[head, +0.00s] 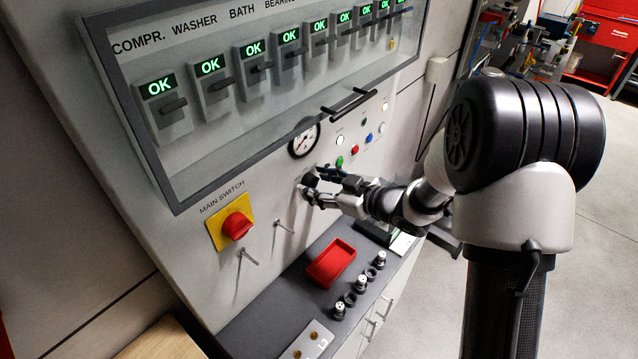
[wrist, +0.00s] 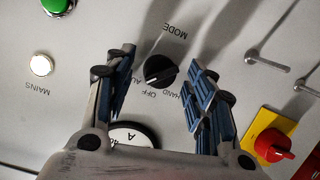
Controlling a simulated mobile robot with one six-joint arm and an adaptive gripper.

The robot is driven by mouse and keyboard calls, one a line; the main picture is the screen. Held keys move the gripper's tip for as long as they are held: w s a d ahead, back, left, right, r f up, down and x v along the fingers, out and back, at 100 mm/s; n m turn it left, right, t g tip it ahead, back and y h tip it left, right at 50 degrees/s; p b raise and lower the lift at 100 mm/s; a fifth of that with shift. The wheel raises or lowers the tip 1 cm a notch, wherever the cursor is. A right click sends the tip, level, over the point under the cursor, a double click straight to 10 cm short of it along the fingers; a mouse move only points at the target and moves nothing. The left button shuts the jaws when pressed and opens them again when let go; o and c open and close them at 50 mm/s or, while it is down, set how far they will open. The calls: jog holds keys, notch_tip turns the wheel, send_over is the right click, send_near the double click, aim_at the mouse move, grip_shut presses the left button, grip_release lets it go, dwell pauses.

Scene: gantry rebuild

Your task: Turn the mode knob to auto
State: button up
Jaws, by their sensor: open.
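The mode knob (wrist: 160,71) is a small black round knob on the grey panel. In the wrist view its labels MODE, HAND, OFF and AUTO appear upside down, with AUTO partly hidden behind the left finger. My gripper (wrist: 162,72) is open, one finger on each side of the knob, with gaps visible between fingers and knob. In the head view my gripper (head: 314,186) is at the panel, and the knob (head: 309,180) shows small and dark beside the fingers.
A round gauge (head: 304,140) and coloured buttons (head: 355,149) sit close above and to the right. The red main switch (head: 237,226) and thin metal levers (head: 246,256) are to the left. A shelf (head: 296,302) with a red tray (head: 331,263) juts out below.

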jog(key=v, duration=1.2)
jog(key=w+d+r+m+t+h+b, duration=0.2)
jog(key=w+d+m+t+h+b, duration=0.1)
jog(key=d+h, duration=0.3)
jog(key=s+d+r+m+h+b, duration=0.2)
jog(key=s+d+m+h+b, duration=0.1)
jog(key=s+d+m+h, duration=0.3)
jog(key=s+d+f+m+g+h+b, duration=0.1)
jog(key=s+g+b, duration=0.1)
jog(key=s, duration=0.7)
jog(key=shift+s+d+f+m+g+h, duration=0.2)
jog(key=shift+d+f+m+g+h, duration=0.2)
jog(key=shift+g, duration=0.3)
jog(key=s+a+f+g, duration=0.1)
jog(key=s+a, duration=0.1)
jog(key=s, duration=0.2)
jog(key=s+a+f+m+g+y+b, duration=0.1)
jog(key=s+a+f, duration=0.1)
jog(key=s, duration=0.3)
jog(key=s+a+f+g+y+b, duration=0.1)
jog(key=s+a, duration=0.1)
jog(key=s, duration=0.3)
jog(key=shift+s+a+f+m+g, duration=0.2)
jog(key=shift+m+g, duration=0.2)
jog(key=shift+c, duration=0.4)
